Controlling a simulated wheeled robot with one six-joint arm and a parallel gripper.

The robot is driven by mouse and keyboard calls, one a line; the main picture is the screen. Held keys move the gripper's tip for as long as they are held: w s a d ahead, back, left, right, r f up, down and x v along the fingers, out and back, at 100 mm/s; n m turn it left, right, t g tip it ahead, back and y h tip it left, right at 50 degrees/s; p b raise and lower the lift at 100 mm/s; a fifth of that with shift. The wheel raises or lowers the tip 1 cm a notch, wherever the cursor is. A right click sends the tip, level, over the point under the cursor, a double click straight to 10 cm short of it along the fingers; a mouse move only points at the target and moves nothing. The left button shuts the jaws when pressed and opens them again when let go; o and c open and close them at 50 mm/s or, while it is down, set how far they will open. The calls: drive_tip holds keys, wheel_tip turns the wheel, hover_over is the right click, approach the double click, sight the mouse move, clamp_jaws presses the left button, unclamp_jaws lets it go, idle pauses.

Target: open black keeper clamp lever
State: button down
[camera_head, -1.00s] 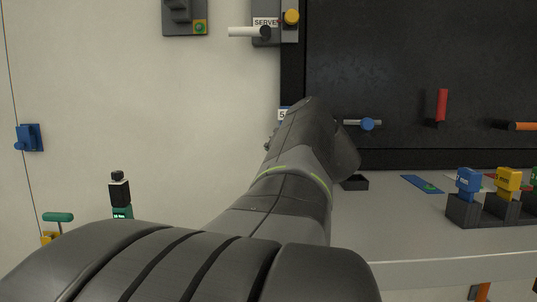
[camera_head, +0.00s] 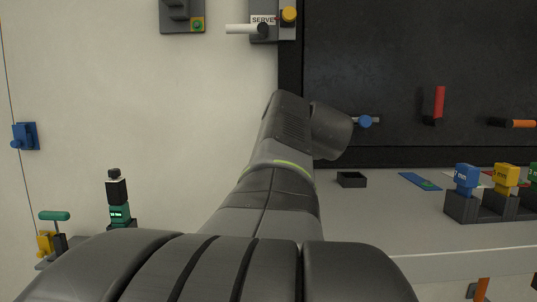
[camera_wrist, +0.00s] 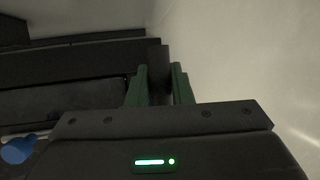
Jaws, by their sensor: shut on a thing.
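My gripper (camera_wrist: 160,70) shows in the wrist view as two green fingers pointing away from the camera. The fingers are shut on a dark upright piece (camera_wrist: 155,54), which stands between and just beyond their tips at the edge of a black panel. I take this piece to be the black keeper clamp lever, but its shape is mostly hidden and dim. In the head view my own arm covers the gripper and the place it reaches, so neither the lever nor the clamp can be made out there.
A black panel (camera_head: 395,60) carries a blue knob (camera_head: 365,121), a red handle (camera_head: 439,102) and an orange handle (camera_head: 518,124). Below it, a grey shelf (camera_head: 375,215) holds a small black tray (camera_head: 351,180) and blocks in holders.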

idle(0.5)
drive_tip(key=c, duration=1.3)
unclamp_jaws()
drive_tip(key=shift+d, duration=0.1)
